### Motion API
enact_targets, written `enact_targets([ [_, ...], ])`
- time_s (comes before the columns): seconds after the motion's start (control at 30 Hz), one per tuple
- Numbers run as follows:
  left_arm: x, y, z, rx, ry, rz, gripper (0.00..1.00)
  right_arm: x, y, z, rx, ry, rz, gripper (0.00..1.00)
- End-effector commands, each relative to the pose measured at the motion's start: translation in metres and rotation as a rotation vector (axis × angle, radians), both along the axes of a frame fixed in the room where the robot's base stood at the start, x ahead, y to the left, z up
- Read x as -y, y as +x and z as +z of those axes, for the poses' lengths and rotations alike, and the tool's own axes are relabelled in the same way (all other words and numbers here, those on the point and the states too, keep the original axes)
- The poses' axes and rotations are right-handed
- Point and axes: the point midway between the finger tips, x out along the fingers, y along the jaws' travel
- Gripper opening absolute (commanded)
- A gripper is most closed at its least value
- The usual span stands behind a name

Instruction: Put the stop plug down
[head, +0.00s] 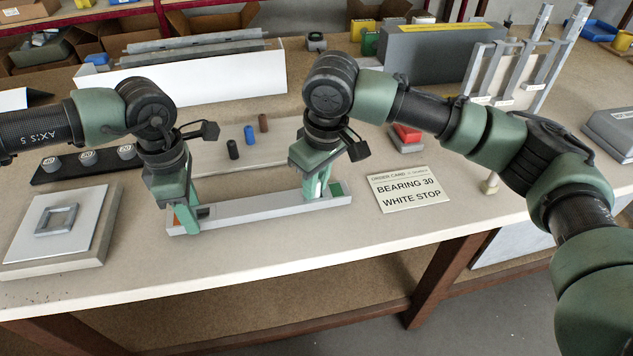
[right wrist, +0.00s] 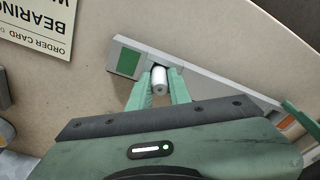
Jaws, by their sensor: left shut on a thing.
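A light grey profile (head: 260,207) lies along the front of the bench, with an orange patch near its left end and a green patch (right wrist: 129,62) at its right end. My left gripper (head: 188,225) is shut on the profile's left end. My right gripper (head: 314,192) points down at the right end. In the right wrist view, the white stop plug (right wrist: 160,80) is between its fingertips, beside the green patch. I cannot tell whether the fingers press on the plug or whether it rests on the profile.
An order card (head: 410,189) reads "BEARING 30 WHITE STOP". A plate with a square frame (head: 57,219) is at left. A white stand (head: 506,88) with grey profiles is at back right. The front bench strip is clear.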

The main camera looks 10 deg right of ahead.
Motion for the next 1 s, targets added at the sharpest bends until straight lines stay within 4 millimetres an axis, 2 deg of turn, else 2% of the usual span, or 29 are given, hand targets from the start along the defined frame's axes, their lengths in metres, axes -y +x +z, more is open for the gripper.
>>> enact_targets([
  [0.03,0.004,-0.001,0.002,0.003,-0.007,-0.009,0.0,0.001,-0.005,-0.019,-0.027,-0.012,-0.006,0.3],
  [0.07,0.004,-0.001,0.002,0.003,-0.007,-0.009,0.0,0.001,-0.005,-0.019,-0.027,-0.012,-0.006,0.38],
  [0.1,0.004,-0.001,0.002,0.003,-0.008,-0.01,0.0,0.001,-0.005,-0.02,-0.027,-0.012,-0.006,0.41],
  [0.23,0.004,-0.001,0.002,0.003,-0.008,-0.01,0.0,0.001,-0.005,-0.018,-0.026,-0.011,-0.006,0.41],
  [0.33,0.004,0.0,0.002,0.004,-0.009,-0.01,0.0,0.001,-0.004,-0.009,-0.024,-0.011,-0.005,0.41],
  [0.47,0.004,0.0,0.002,0.004,-0.009,-0.009,0.0,0.001,-0.007,0.014,-0.026,-0.008,-0.001,0.41],
  [0.6,0.003,0.0,0.001,0.003,-0.006,-0.006,0.0,0.003,-0.01,0.049,-0.022,-0.009,0.001,0.41],
  [0.8,0.002,0.0,0.0,0.001,-0.003,-0.005,0.0,0.006,-0.015,0.091,-0.021,-0.009,0.0,0.41],
  [1.0,0.001,0.0,0.0,0.0,-0.002,-0.004,0.0,0.008,-0.017,0.114,-0.022,-0.01,0.0,0.41],
])
